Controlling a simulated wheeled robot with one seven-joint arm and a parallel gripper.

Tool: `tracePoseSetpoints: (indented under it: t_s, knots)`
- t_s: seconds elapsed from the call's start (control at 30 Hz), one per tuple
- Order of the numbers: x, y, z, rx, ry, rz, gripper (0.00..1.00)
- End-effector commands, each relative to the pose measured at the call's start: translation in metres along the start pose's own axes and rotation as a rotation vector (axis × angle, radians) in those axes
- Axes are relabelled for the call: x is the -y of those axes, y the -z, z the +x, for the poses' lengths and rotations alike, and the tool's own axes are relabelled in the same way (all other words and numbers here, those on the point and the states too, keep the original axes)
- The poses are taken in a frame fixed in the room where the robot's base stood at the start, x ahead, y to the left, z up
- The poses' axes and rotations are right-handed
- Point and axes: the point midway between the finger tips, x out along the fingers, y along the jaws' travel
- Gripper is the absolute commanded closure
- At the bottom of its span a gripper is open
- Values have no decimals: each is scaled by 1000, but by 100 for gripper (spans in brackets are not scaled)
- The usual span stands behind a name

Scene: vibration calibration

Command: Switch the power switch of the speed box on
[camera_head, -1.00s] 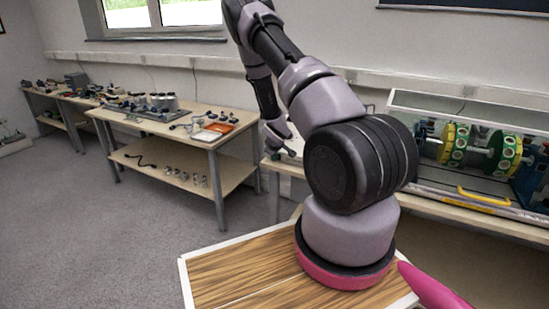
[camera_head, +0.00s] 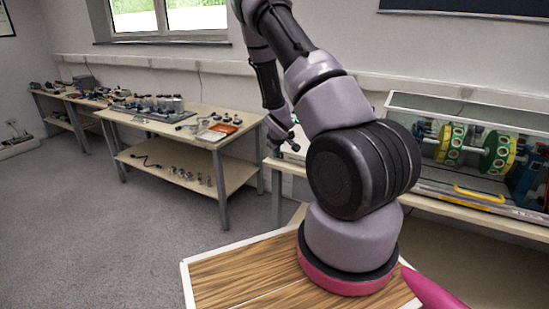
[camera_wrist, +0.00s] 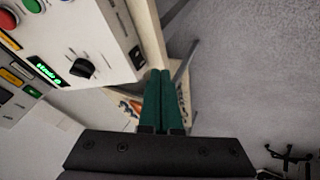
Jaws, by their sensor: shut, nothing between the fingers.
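The speed box (camera_wrist: 105,28) is a pale panel at the upper left of the wrist view. It carries a black knob (camera_wrist: 82,68), a lit green display (camera_wrist: 48,72), a red button (camera_wrist: 9,19) and a green button (camera_wrist: 33,5). A small dark part (camera_wrist: 137,57) sits at the panel's right edge; I cannot tell if it is the power switch. My gripper (camera_wrist: 160,74) is shut and empty, its green fingers beside that edge. I cannot tell if they touch it. In the head view a green glow (camera_head: 295,120) shows near my gripper; my arm hides most of the box.
A glass-covered machine with green and yellow discs (camera_head: 499,153) stands on the right bench. A table with an orange tray (camera_head: 222,128) and several parts stands at the left. The grey floor (camera_head: 90,220) between is clear.

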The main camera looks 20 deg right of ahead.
Motion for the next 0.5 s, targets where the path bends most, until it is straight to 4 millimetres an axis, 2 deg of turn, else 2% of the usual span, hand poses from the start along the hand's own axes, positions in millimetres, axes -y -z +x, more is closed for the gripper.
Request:
tracePoseSetpoints:
  t_s: [0.1, 0.2, 0.5]
  knots:
    - [-2, -1, -16, -1, 0, 1, 100]
    - [-2, -2, -22, 0, 0, 1, 100]
    - [-3, -2, -25, 0, 0, 0, 100]
